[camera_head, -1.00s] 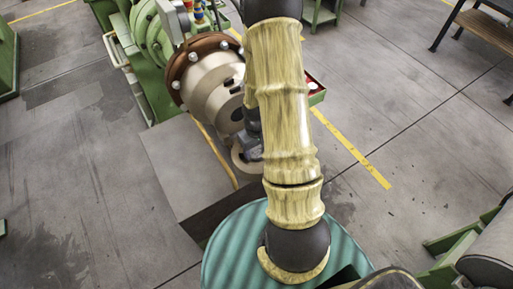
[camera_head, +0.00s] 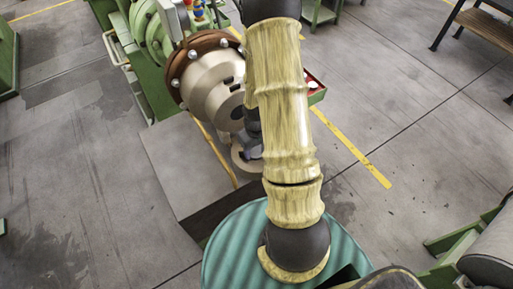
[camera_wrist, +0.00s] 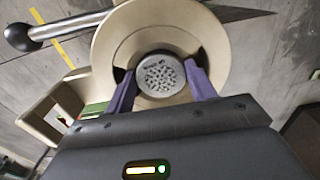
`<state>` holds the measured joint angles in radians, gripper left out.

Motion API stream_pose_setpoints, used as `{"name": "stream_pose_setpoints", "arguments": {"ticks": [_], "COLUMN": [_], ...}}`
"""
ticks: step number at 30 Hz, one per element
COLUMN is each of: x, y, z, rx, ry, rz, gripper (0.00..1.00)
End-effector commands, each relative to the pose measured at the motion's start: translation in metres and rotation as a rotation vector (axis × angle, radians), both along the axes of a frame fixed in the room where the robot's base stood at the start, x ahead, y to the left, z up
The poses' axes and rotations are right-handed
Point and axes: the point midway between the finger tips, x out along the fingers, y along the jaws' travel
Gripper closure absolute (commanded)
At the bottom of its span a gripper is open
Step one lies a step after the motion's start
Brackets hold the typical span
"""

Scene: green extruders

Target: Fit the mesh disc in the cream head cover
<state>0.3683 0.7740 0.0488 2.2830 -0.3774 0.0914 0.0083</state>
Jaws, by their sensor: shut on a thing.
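The mesh disc (camera_wrist: 160,76), round and grey with a perforated face, is in the wrist view between the two purple fingers of my gripper (camera_wrist: 161,80). The fingers are shut on its sides. Behind and around it shows the cream head cover (camera_wrist: 140,27), a broad round part with a recess at its middle. The disc appears in line with that recess; I cannot tell how deep it is. In the head view the cover (camera_head: 241,160) shows partly beside my arm, below the machine's front. The disc is hidden there.
The cream extruder head (camera_head: 212,86) with its brown bolted flange (camera_head: 177,73) stands at upper left of my arm. A grey block (camera_head: 185,160) lies below it. A rod with a dark knob (camera_wrist: 18,37) sticks out left of the cover.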

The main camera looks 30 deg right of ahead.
Motion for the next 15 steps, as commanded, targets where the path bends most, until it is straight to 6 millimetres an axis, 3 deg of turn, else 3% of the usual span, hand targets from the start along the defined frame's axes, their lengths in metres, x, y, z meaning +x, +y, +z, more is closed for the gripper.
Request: {"name": "stream_pose_setpoints", "arguments": {"ticks": [11,12,15], "x": [0.0001,0.0001,0.0001], "y": [0.0000,0.0000,0.0000], "z": [0.0003,0.0003,0.0003], "rx": [0.000,0.000,0.000], "ry": [0.000,0.000,0.000], "rz": [0.000,0.000,0.000], "gripper": [0.72,0.41,0.21]}}
